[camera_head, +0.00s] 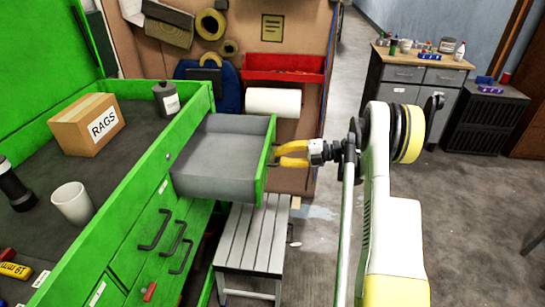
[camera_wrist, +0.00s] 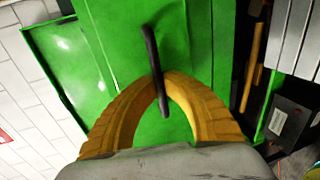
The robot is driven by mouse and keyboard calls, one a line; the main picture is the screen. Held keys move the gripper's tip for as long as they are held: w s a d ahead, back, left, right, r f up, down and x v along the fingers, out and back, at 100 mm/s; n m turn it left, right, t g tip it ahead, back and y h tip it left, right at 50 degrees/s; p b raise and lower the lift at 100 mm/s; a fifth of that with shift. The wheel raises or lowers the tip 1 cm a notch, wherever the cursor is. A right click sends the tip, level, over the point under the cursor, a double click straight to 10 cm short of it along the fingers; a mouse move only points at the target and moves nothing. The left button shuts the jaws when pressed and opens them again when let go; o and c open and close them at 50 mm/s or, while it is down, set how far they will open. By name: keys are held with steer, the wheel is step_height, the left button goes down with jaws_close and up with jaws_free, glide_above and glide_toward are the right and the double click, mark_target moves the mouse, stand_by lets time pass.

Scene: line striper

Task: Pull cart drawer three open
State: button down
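The green cart (camera_head: 122,228) fills the left of the head view. One drawer (camera_head: 222,155), grey and empty inside with a green front, stands well out from the cart. My gripper (camera_head: 277,156) is at the outer face of that front, its yellow fingers pointing left. In the wrist view, the dark bar handle (camera_wrist: 149,45) passes between the yellow fingers, whose tips close together around it (camera_wrist: 166,76). Other closed drawers with dark handles (camera_head: 153,230) show lower on the cart. I cannot read which number the open drawer has.
A RAGS box (camera_head: 87,125), a white cup (camera_head: 72,203) and a dark canister (camera_head: 166,98) stand on the cart top. A grey slatted bench (camera_head: 250,238) is below the open drawer. A workbench (camera_head: 418,75) stands at the back right. The floor between is mostly clear.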

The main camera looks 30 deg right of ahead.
steer(key=c, duration=1.5)
jaws_free()
steer(key=shift+d, duration=0.1)
steer(key=v, duration=1.2)
steer(key=shift+r, duration=0.1)
